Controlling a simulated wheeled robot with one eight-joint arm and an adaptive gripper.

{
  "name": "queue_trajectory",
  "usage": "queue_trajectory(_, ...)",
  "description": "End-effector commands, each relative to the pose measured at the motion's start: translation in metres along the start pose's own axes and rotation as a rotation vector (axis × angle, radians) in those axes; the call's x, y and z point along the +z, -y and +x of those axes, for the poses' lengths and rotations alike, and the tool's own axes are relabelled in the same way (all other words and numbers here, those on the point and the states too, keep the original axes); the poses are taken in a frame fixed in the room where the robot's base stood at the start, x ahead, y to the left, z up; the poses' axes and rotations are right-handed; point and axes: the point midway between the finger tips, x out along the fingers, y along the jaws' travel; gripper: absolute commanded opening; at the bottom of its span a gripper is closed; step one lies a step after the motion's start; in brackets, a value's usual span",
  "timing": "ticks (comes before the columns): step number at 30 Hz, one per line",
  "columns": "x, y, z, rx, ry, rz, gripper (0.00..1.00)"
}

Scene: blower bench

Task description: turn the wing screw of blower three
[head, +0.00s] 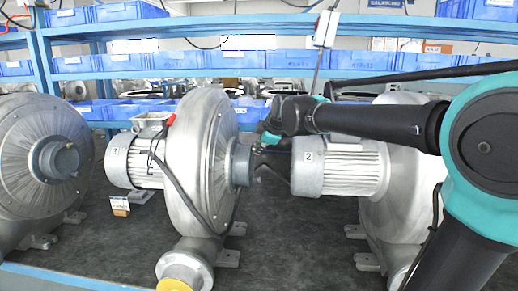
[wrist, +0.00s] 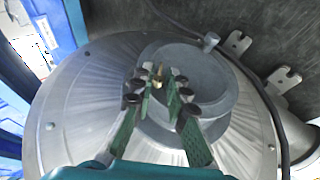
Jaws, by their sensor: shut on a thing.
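Blower three (head: 205,150) is a grey metal blower with a motor marked 3 (head: 115,153), left of centre in the head view. Its round housing and inlet ring also fill the wrist view (wrist: 80,100). The wing screw (wrist: 158,70) is a small brass-coloured piece at the inlet ring, between my fingertips. My gripper (wrist: 160,82) is shut on it, with the green finger pads on either side. In the head view my gripper (head: 264,141) is at the inlet ring's right side, and the screw is too small to make out.
Blower two (head: 340,168) stands close on the right, behind and below my arm. Another blower (head: 40,160) stands at the left. A dark hose (head: 185,190) runs down blower three. Blue shelves with bins (head: 180,60) are behind. Dark bench top (head: 295,245) is clear in front.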

Motion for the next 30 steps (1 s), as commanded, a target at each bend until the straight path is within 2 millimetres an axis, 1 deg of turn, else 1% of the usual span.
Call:
queue_trajectory(10,0.001,-0.009,0.002,-0.295,0.001,0.123,0.0)
queue_trajectory(30,0.005,-0.02,0.011,-0.88,0.0,0.365,0.0)
